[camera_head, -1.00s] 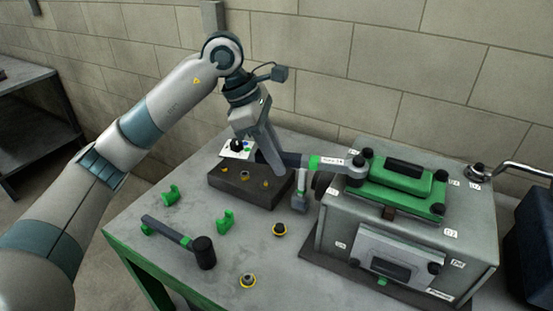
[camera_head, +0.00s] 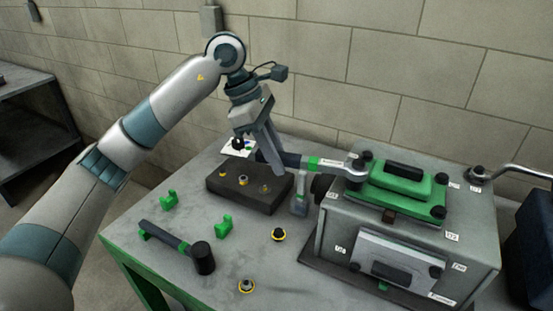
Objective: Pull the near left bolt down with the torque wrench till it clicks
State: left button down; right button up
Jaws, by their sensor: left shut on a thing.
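The torque wrench (camera_head: 315,162) has a dark handle, a green band and a grey head. My left gripper (camera_head: 276,165) is shut on its handle end. The wrench lies about level, and its head is over the near left bolt (camera_head: 356,173) at the left corner of the green cover (camera_head: 400,182). The head hides most of that bolt. The cover sits on top of the grey engine block (camera_head: 340,222). Other dark bolts stand at the cover's other corners, one at the back left (camera_head: 366,155). My right gripper is not in view.
A dark block (camera_head: 225,190) with small fittings stands under my left gripper. A black-headed mallet (camera_head: 203,258), green pieces (camera_head: 225,226) and yellow-ringed parts (camera_head: 278,235) lie on the grey table (camera_head: 170,235). A bent metal bar (camera_head: 515,169) shows at the right.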

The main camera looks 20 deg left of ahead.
pick_arm(q)
jog(key=shift+w+r, duration=0.15)
jog(key=shift+w, duration=0.2)
jog(key=shift+r, duration=0.1)
jog(key=shift+w+r+p, duration=0.1)
jog(key=shift+r+p, duration=0.2)
jog(key=shift+r, duration=1.25)
jog(key=shift+r+p, duration=1.4)
jog(key=shift+r, duration=1.6)
